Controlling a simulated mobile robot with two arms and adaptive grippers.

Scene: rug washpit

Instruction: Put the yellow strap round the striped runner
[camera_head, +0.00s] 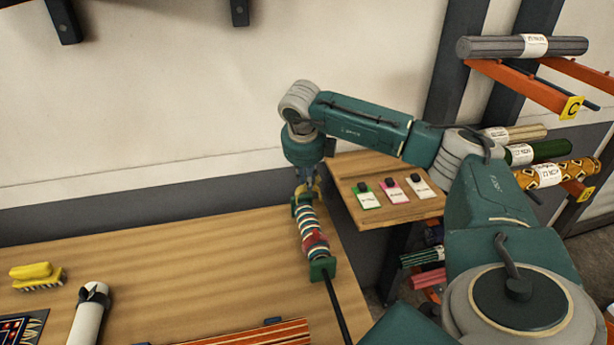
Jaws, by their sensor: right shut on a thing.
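A rolled striped runner (306,222), banded in white, blue and brown, lies between two green end supports on the wooden table near its right edge. A red band (316,247) is around it toward the near end. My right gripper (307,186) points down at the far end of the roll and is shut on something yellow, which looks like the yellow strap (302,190). It is small and partly hidden by the fingers, so I cannot tell whether it goes round the runner. My left gripper is not in view.
A yellow brush (36,275) and a white roll with a black tie (88,314) are on the table's left. A side shelf (366,170) holds three tags. Rolled rugs rest on an orange rack (530,88) at right. The table's middle is clear.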

